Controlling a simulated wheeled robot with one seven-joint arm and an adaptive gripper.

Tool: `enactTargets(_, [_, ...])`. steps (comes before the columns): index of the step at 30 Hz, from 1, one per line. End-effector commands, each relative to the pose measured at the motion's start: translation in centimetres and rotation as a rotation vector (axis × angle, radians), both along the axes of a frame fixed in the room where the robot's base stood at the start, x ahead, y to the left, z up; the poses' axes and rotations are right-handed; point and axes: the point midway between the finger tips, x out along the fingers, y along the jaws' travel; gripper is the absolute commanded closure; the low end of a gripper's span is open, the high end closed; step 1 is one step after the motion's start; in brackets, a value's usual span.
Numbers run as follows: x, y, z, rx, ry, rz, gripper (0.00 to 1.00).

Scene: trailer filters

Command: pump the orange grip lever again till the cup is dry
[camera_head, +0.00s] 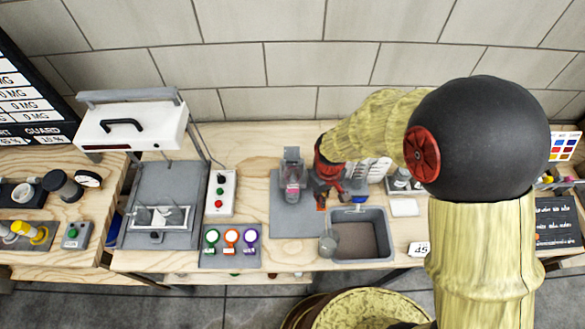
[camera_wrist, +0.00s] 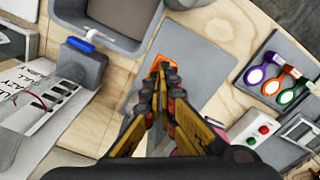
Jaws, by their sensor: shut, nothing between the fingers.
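The orange grip lever (camera_head: 321,207) shows as a small orange patch below my gripper (camera_head: 326,194) in the head view. In the wrist view the orange grip (camera_wrist: 161,62) lies just beyond the closed fingertips of my gripper (camera_wrist: 164,82). The fingers are shut with nothing between them. I cannot tell whether they touch the grip. A clear cup (camera_head: 292,188) with something pink in it stands in a grey stand on the grey plate (camera_head: 285,225), left of my gripper. How much liquid it holds is too small to tell. My fingers hide the rest of the lever.
Green, orange and purple round tags (camera_head: 231,236) lie left. A button box (camera_head: 220,193) stands behind them.

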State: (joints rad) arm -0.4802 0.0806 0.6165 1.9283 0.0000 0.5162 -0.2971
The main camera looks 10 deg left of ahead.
Motion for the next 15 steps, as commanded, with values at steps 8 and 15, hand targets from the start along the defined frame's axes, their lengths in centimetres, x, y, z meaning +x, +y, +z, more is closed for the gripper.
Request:
enactTargets(8, [0.0, 0.0, -1.7, 0.000, 0.000, 0.000, 1.00])
enactTargets(15, [0.0, 0.0, -2.6, 0.001, -0.001, 0.000, 1.00])
